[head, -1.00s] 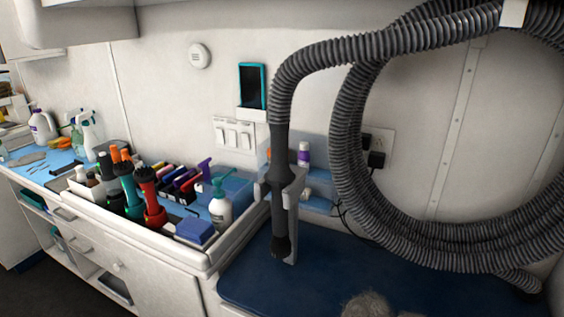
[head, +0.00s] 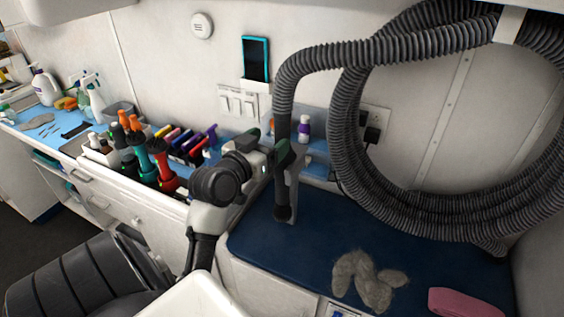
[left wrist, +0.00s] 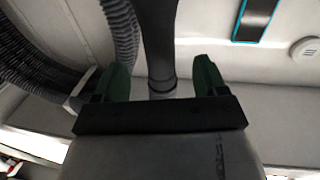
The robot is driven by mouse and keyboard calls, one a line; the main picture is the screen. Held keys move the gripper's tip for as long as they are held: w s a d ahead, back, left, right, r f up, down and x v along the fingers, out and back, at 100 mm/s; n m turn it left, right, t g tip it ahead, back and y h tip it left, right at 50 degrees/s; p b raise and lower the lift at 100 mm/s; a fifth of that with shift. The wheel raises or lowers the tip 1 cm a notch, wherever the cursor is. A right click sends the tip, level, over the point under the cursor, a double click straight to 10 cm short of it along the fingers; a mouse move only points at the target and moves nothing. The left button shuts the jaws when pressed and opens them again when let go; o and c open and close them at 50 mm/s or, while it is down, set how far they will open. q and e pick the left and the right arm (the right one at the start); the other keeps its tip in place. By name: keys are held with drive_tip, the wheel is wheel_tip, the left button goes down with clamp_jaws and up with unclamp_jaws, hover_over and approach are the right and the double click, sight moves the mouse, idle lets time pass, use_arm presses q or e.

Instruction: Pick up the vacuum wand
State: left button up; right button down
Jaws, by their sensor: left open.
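The vacuum wand (head: 283,212) is a dark, smooth tube hanging upright in a pale wall holder (head: 293,190), with a ribbed grey hose (head: 410,42) joined to its top. My left gripper (head: 280,153) is at the wand's middle and hides part of it in the head view. In the left wrist view the left gripper's green fingers (left wrist: 161,80) are apart, with the wand (left wrist: 160,50) between them. A gap shows on both sides, so the wand is not clasped. My right gripper is in neither view.
The hose loops hang on the wall at right. A blue table (head: 310,245) below bears a grey fur clump (head: 368,280) and a pink item (head: 468,301). At left, the counter holds clippers, bottles and brushes.

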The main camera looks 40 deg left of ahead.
sight(277, 135)
use_arm(q)
drive_tip(key=shift+w+a, duration=0.1)
drive_tip(key=shift+w, duration=0.95)
drive_tip(key=shift+w+a+p, duration=0.15)
drive_tip(key=shift+w+p, duration=0.4)
drive_tip(key=shift+w, duration=0.1)
drive_tip(key=w, duration=0.1)
drive_tip(key=w+p, duration=0.1)
drive_tip(key=w, duration=0.1)
drive_tip(key=shift+w+a+f, duration=0.15)
drive_tip(key=shift+a+f, duration=0.05)
drive_tip(key=shift+f, duration=0.05)
drive_tip(key=shift+w+f, duration=0.15)
drive_tip(key=shift+w, duration=0.2)
drive_tip(key=shift+s, duration=0.1)
drive_tip(key=shift+c, duration=1.4)
drive_tip(key=c, duration=0.7)
drive_tip(key=shift+a, duration=0.1)
drive_tip(key=shift+c, duration=0.6)
